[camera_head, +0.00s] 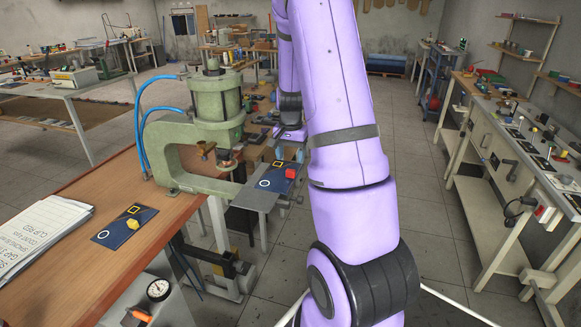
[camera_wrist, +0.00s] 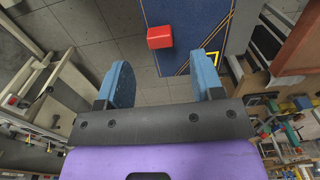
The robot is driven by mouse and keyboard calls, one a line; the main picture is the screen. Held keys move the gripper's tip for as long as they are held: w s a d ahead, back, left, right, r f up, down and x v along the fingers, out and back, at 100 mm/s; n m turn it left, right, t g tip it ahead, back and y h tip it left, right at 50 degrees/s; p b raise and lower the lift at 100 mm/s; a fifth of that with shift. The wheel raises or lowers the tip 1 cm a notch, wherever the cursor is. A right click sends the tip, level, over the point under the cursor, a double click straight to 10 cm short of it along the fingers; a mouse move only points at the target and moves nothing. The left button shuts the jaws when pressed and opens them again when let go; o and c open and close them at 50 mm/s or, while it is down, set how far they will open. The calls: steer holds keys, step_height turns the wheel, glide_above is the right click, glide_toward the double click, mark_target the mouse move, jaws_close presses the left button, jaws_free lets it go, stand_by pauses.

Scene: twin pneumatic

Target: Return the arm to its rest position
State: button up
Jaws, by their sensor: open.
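My gripper (camera_wrist: 163,78) is open and empty in the wrist view, its two blue fingers spread wide. Beyond the fingertips, a red block (camera_wrist: 160,36) stands at the edge of a blue mat (camera_wrist: 188,22), apart from both fingers. In the head view the red block (camera_head: 291,173) is on the blue mat (camera_head: 276,182), which has a yellow square and a white circle. My purple arm fills the middle of the head view and bends out at the top.
A green press (camera_head: 215,118) with blue hoses stands left of my arm. A wooden table (camera_head: 172,208) at left holds another blue mat (camera_head: 120,232) with a yellow block (camera_head: 133,223), and a paper pad (camera_head: 38,240). A workbench (camera_head: 515,150) stands right. Floor is open between.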

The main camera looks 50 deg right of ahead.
steer(key=shift+r, duration=2.35)
steer(key=shift+a, duration=0.1)
steer(key=s+a+r+n+t, duration=0.25)
steer(key=a+r+n, duration=0.35)
steer(key=a+r, duration=0.95)
steer(key=s+a+r+n+t, duration=0.1)
steer(key=s+a+r+n, duration=0.1)
steer(key=s+a, duration=0.5)
steer(key=s+a+r+n+t, duration=0.1)
steer(key=s+a+r+n, duration=0.1)
steer(key=s+a+n, duration=0.3)
steer(key=s+a, duration=0.3)
steer(key=s, duration=0.1)
steer(key=shift+r+n+t, duration=0.25)
steer(key=shift+n+t, duration=0.05)
steer(key=shift+t, duration=0.05)
